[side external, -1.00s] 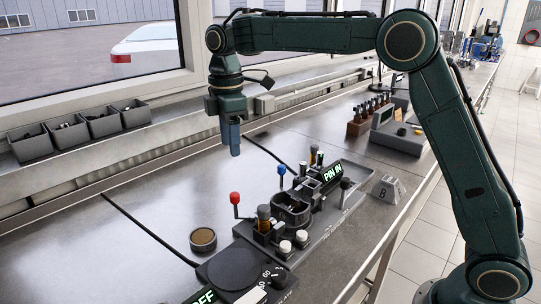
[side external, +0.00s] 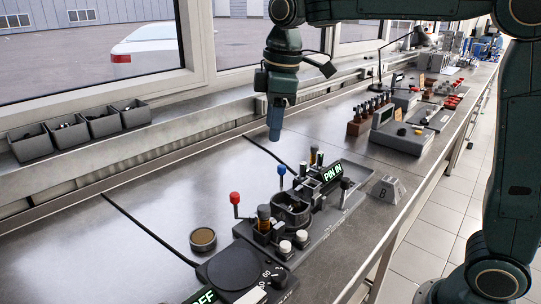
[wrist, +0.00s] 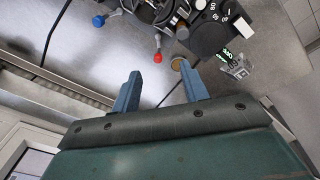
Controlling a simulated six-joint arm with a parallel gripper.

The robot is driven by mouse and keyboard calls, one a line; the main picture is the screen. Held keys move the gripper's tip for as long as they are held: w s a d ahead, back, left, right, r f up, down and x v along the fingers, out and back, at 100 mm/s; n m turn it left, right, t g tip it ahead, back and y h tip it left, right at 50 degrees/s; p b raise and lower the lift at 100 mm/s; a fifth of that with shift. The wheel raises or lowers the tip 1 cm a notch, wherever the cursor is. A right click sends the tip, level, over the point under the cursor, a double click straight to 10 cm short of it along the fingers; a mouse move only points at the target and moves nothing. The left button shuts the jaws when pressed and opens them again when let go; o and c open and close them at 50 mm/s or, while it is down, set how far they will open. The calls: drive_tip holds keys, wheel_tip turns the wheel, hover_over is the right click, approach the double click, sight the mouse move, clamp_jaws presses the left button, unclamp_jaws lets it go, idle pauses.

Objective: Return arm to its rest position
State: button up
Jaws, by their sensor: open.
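My gripper (side external: 275,122) hangs fingers-down above the bench, behind the pin fixture in the side view, touching nothing. In the wrist view its two blue fingers (wrist: 158,92) stand apart with nothing between them. The fixture (side external: 292,210) stands on the steel bench with a red-knobbed lever (side external: 235,198), a blue-knobbed lever (side external: 281,170) and a lit "PIN IN" display (side external: 333,171). My upper arm runs along the top of the side view and is partly cut off by the frame.
A round dark dial (side external: 235,268) and a small round tin (side external: 203,239) are on the near bench (side external: 130,240). Grey bins (side external: 103,120) sit on the window ledge. A block marked B (side external: 387,189) and a grey device (side external: 400,135) stand to the right. Air around the gripper is clear.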

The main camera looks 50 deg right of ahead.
drive_tip(key=s+d+f+m+t, duration=0.2)
drive_tip(key=s+m, duration=0.2)
drive_tip(key=s, duration=0.8)
drive_tip(key=s+d+f+m+t, duration=0.2)
drive_tip(key=s+m, duration=0.3)
drive_tip(key=s, duration=0.7)
drive_tip(key=shift+d+f+m, duration=0.3)
drive_tip(key=shift+d+f, duration=0.45)
drive_tip(key=shift+f, duration=0.1)
